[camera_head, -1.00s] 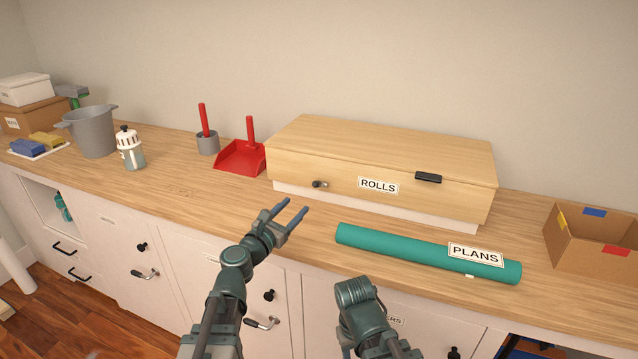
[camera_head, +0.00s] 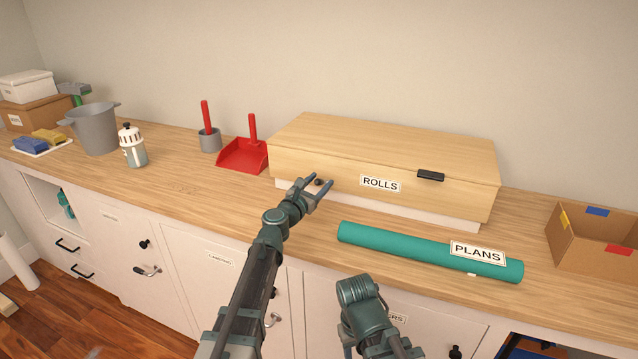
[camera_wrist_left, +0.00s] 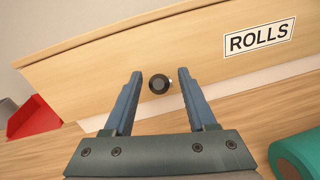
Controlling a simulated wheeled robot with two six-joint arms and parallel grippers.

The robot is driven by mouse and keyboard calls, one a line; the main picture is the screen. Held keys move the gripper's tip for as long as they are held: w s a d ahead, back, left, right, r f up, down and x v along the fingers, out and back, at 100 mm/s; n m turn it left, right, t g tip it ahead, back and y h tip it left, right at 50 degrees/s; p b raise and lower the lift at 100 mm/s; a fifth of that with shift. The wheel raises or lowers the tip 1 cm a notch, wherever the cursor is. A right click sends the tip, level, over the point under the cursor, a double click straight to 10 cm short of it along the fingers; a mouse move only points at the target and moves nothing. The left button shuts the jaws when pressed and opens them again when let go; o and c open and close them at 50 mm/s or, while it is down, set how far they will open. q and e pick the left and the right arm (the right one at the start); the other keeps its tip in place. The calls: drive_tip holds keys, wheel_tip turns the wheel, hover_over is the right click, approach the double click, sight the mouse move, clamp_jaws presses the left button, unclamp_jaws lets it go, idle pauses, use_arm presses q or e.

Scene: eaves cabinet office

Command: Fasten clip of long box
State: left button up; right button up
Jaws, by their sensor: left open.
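The long box (camera_head: 340,177) is pale wood with a ROLLS label and a closed-looking lid, standing at the back of the worktop. Its clip, a small dark knob (camera_head: 319,182), is on the front left of the box. A black handle (camera_head: 431,176) sits right of the label. In the left wrist view the knob (camera_wrist_left: 159,84) lies between and just beyond the fingertips. My left gripper (camera_head: 318,186) is open and empty in front of the knob; it also shows in the left wrist view (camera_wrist_left: 158,76). My right arm is low in the head view; its jaws cannot be made out.
A teal tube (camera_head: 400,244) labelled PLANS lies in front of the box. A red dustpan (camera_head: 242,156) stands left of the box. An open cardboard box (camera_head: 590,247) is at the right.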

use_arm(q)
clamp_jaws()
idle(0.3)
idle(1.2)
